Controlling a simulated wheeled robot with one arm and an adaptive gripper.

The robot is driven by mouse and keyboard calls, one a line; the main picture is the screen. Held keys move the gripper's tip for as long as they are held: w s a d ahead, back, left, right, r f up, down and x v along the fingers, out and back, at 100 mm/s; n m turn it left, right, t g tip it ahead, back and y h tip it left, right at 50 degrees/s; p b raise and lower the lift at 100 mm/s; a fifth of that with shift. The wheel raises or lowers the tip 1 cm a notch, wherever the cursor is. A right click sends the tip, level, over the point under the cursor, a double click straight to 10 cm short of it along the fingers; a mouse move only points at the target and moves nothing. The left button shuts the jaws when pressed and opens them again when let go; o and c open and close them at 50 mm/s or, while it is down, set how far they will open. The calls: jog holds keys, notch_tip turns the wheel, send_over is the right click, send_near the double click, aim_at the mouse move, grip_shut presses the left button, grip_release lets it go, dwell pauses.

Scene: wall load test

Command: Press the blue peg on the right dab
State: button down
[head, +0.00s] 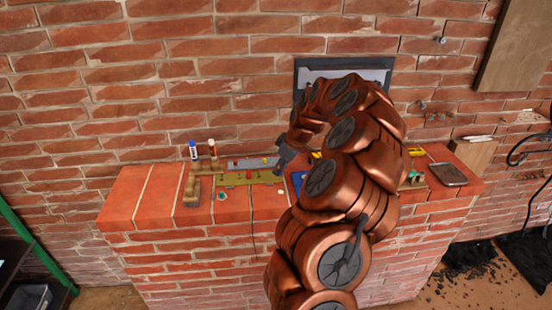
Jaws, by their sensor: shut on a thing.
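My gripper (281,162) is small and dark in the head view. It is low over the right end of a green strip (235,181) on the brick ledge. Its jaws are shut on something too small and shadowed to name. A blue patch (299,178) shows just right of the gripper, partly hidden by my arm; I cannot tell whether it is the blue peg. A grey strip (245,163) with small coloured spots lies behind the green one. I cannot pick out the right dab, and my arm hides part of the ledge and wall.
The ledge (141,197) is clear at its left end. A grey framed panel (311,74) is on the brick wall behind.

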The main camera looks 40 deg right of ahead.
aim_at(282, 174)
jog(key=shift+s+d, duration=0.1)
jog(key=shift+d, duration=0.1)
jog(key=shift+f+p, duration=0.65)
jog(key=shift+f, duration=0.9)
jog(key=shift+f+b, duration=0.4)
jog(key=shift+f, duration=0.55)
jog(key=shift+f+b, duration=0.7)
jog(key=shift+f, duration=0.15)
jog(key=shift+b, duration=0.7)
jog(key=shift+f+b, duration=0.6)
jog(key=shift+b, duration=0.5)
dwell(0.5)
jog(key=c, duration=1.1)
grip_release()
jog(key=shift+o, duration=0.3)
